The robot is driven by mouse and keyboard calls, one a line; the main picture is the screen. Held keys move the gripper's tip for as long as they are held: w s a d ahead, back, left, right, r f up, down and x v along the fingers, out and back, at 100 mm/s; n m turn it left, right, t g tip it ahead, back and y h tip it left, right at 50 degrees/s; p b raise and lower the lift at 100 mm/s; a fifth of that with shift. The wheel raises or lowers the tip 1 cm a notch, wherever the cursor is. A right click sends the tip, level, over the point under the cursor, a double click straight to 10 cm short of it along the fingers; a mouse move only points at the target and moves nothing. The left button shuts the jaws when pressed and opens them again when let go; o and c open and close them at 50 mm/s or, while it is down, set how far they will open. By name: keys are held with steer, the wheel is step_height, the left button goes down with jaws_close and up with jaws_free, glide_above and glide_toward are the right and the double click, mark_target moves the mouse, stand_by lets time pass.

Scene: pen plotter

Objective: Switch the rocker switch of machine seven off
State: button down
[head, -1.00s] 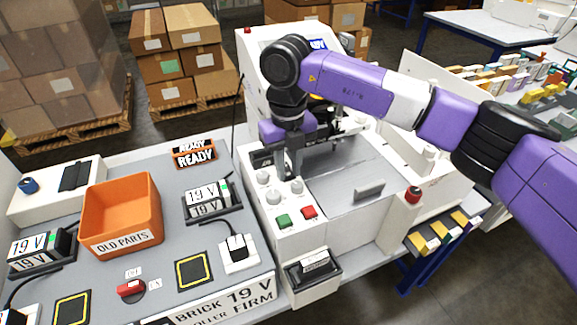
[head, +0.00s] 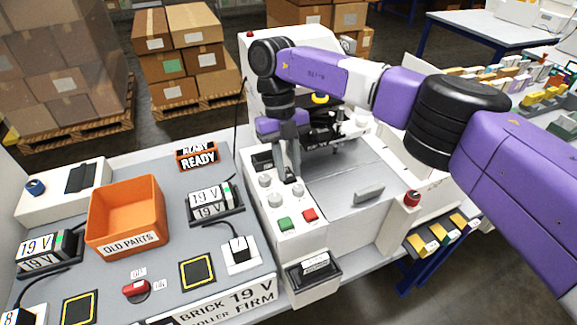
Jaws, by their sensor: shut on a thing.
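My gripper (head: 289,176) points down over the control panel (head: 284,238) of the white machine (head: 330,225). Its fingertips are close together at a small dark part (head: 291,177) at the panel's upper end. I cannot tell for certain whether this part is the rocker switch, nor which way it is set. A dark square fitting (head: 262,160) sits just left of the fingers. Pale round knobs (head: 265,181) lie below the fingertips, with a green button (head: 286,223) and a red button (head: 310,215) nearer the front. No machine number is readable.
A red stop button (head: 412,198) stands on the machine's right. My arm spans the upper right.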

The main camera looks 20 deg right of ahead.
steer(key=c, duration=1.2)
jaws_free()
steer(key=b+v, duration=0.1)
steer(key=v, duration=0.6)
steer(key=shift+w+r, duration=0.15)
steer(key=shift+r, duration=0.25)
